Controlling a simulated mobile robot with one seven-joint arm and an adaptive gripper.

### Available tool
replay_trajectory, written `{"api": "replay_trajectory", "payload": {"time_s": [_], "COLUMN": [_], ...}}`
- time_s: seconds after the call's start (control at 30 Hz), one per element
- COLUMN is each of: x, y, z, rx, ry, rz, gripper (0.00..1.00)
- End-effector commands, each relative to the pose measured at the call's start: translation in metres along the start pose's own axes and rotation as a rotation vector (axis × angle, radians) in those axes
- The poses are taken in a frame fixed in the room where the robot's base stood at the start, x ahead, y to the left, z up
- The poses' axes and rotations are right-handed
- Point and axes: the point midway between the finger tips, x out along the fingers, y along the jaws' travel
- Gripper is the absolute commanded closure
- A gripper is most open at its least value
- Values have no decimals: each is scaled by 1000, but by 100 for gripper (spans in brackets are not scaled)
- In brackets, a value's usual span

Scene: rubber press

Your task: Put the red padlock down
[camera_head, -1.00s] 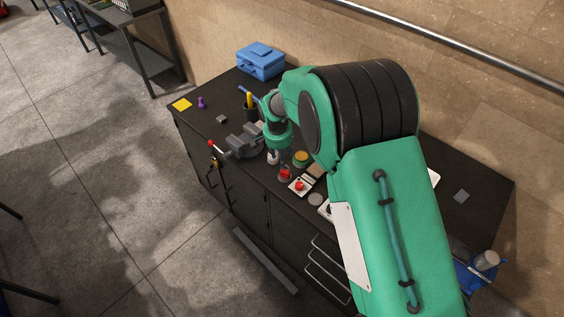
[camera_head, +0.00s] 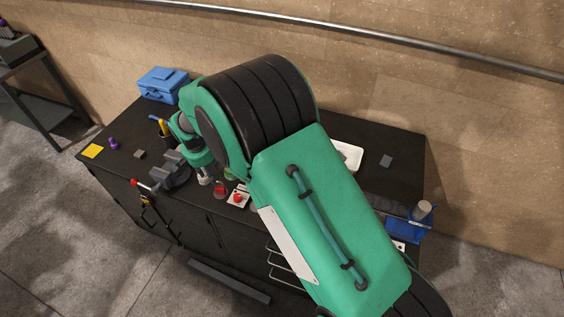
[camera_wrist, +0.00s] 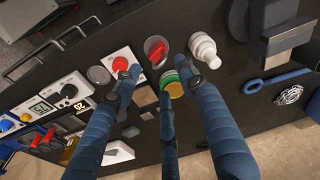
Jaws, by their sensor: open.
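The red padlock (camera_wrist: 157,52) appears as a small red thing with a grey ring around it, lying on the black bench top. It also shows as a red spot (camera_head: 220,188) near the bench's front edge in the head view. My gripper (camera_wrist: 159,78) is open, with its three blue fingers spread and nothing between them. In the wrist view the padlock lies just past the fingertips, between the outer fingers, and looks apart from them. In the head view my arm hides most of the gripper.
A white bottle (camera_wrist: 203,48) and a yellow-green round tin (camera_wrist: 171,86) are close to the fingers. A red button on a white plate (camera_wrist: 121,62) and a grey disc (camera_wrist: 99,75) lie left. A vise (camera_head: 174,170) and blue toolbox (camera_head: 162,84) stand on the bench.

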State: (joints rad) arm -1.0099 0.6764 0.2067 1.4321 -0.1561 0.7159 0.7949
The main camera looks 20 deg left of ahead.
Motion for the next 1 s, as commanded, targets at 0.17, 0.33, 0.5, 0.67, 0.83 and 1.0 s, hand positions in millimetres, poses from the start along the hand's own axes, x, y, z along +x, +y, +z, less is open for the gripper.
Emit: {"api": "replay_trajectory", "payload": {"time_s": [0.17,0.33,0.5,0.67,0.83,1.0], "x": [0,-2,-18,-52,-103,-157], "y": [0,2,18,54,114,179], "z": [0,-1,-10,-25,-41,-49], "rx": [0,1,10,27,53,79], "ry": [0,1,7,17,35,57], "rz": [0,0,-4,-9,-16,-21], "gripper": [58,58,58,58,58,58]}}
